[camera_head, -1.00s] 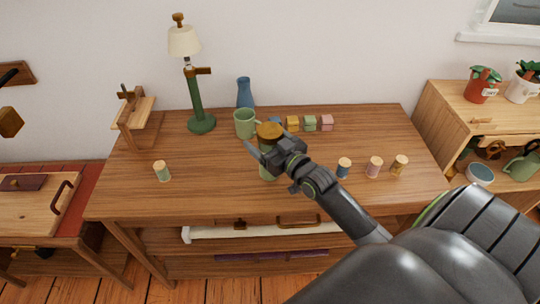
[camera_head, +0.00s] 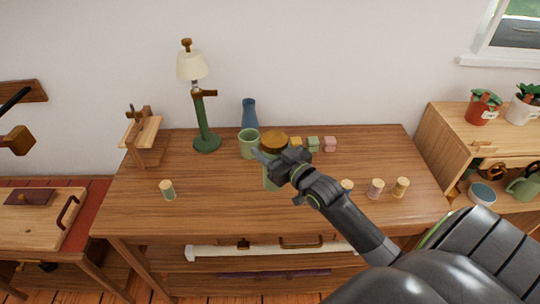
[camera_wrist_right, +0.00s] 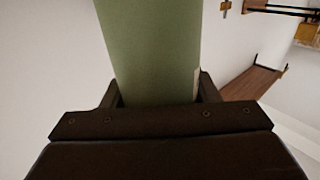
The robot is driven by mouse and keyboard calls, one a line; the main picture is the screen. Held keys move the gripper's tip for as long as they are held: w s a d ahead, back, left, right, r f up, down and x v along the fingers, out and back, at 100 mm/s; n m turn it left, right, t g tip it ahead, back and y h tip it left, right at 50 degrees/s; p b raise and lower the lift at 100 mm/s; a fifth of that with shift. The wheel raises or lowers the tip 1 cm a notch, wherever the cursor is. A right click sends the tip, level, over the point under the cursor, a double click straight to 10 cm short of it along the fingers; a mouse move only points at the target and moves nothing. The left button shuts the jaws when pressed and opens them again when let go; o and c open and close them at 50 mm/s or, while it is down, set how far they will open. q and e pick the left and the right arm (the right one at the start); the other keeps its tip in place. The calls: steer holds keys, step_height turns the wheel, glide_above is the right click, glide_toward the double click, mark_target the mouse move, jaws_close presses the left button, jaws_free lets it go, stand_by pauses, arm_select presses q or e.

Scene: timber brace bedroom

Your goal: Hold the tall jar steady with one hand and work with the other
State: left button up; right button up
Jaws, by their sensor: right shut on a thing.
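In the right wrist view the green jar (camera_wrist_right: 152,50) stands between the two dark fingers. The gripper and wrist hide part of the jar, and I cannot tell whether its base touches the desk. My left gripper is not in view.
A green lamp (camera_head: 204,125) stands back left. Small blocks (camera_head: 313,145) sit behind right. Small capped pots (camera_head: 376,188) stand right, another (camera_head: 168,190) left. The front left desk is clear.

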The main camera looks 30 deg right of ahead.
mark_target(270, 135)
step_height(270, 135, up, 5)
steer(key=shift+r+p, duration=0.15)
steer(key=shift+p, duration=0.2)
steer(key=o, duration=0.5)
steer(key=c, duration=0.8)
